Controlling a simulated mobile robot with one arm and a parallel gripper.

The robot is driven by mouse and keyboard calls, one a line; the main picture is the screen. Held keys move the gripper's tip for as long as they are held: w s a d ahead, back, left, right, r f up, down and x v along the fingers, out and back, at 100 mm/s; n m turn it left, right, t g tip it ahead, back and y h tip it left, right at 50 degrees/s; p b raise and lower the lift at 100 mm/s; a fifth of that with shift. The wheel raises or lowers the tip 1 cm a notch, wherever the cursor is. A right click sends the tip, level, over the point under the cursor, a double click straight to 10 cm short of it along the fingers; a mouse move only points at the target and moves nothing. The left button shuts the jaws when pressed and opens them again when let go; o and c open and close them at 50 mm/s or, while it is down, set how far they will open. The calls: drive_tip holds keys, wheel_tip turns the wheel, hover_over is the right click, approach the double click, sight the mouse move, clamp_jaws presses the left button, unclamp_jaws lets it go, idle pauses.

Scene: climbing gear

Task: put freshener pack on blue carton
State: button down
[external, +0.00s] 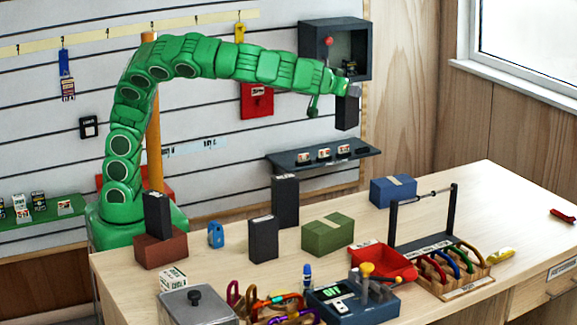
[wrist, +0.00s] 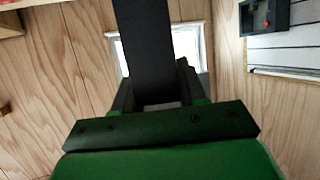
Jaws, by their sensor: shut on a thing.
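My gripper (external: 349,91) is shut on a dark upright box, which I take to be the freshener pack (external: 347,115). It holds the pack high above the back of the bench, with the pack hanging below the fingers. In the wrist view the pack (wrist: 143,45) is a dark slab between the fingers, its far end out of frame. The blue carton (external: 393,191) lies on the bench at the back right, with a pale strip across its top. It is below and to the right of my gripper, and nothing rests on it.
A black rack frame (external: 420,240) stands just in front of the blue carton. A green carton (external: 328,236) and tall dark boxes (external: 285,201) stand to its left. A wall shelf (external: 325,160) and dark wall box (external: 358,45) are behind my arm.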

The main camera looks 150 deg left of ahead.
drive_tip(key=s+a, duration=0.4)
drive_tip(key=s, duration=0.1)
drive_tip(key=w+a+f, duration=0.4)
drive_tip(key=a+f, duration=0.2)
drive_tip(key=f, duration=0.3)
drive_tip(key=w+a+f, duration=0.3)
drive_tip(key=a+f, duration=0.3)
drive_tip(key=f, duration=0.3)
drive_tip(key=shift+w+g, duration=0.3)
drive_tip(key=shift+w, duration=0.05)
drive_tip(key=shift+f, duration=0.15)
drive_tip(key=c, duration=0.6)
unclamp_jaws()
drive_tip(key=shift+c, duration=0.2)
